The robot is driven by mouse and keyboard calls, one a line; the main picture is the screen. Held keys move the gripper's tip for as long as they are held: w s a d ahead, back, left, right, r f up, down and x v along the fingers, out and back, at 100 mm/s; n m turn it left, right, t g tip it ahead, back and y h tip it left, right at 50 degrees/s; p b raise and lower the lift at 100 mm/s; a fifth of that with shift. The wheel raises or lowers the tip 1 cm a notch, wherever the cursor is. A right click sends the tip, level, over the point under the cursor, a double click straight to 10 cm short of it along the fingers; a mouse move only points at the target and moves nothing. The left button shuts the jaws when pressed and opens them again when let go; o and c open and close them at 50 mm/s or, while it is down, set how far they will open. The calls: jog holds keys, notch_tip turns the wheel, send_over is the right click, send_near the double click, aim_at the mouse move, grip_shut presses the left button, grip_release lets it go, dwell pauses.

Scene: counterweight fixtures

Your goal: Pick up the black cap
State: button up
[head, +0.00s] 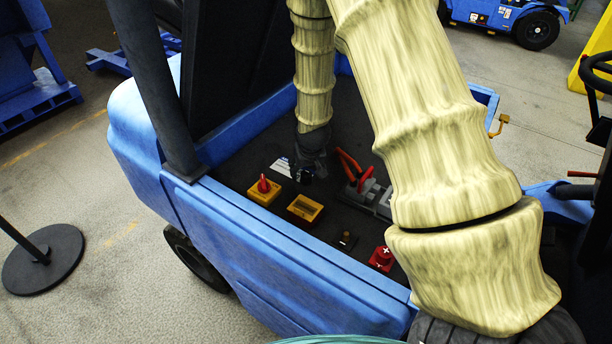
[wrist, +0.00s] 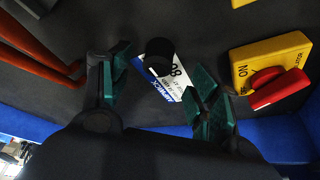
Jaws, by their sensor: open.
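The black cap (wrist: 160,54) is a short dark cylinder on the dark deck in the wrist view, overlapping a white and blue printed label (wrist: 167,88). My gripper (wrist: 162,88) is open, with green-padded fingers to the left and right of the cap's line. The cap shows between and slightly beyond the fingertips, and I see no contact. In the head view my gripper (head: 308,168) is low over the deck, just right of the label (head: 282,167). I cannot make out the cap apart from the dark gripper there.
A yellow box with a red rotary switch (head: 264,188) sits left of my gripper, also close in the wrist view (wrist: 275,75). A yellow open box (head: 305,208), a red block (head: 382,258) and red-handled levers (head: 355,172) are nearby. The blue body wall (head: 290,255) edges the deck.

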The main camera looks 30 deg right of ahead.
aim_at(307, 173)
jog(key=shift+p+x, duration=0.9)
jog(key=shift+x, duration=1.25)
jog(key=shift+d+r, duration=0.1)
jog(key=shift+c, duration=0.2)
jog(key=c, duration=0.7)
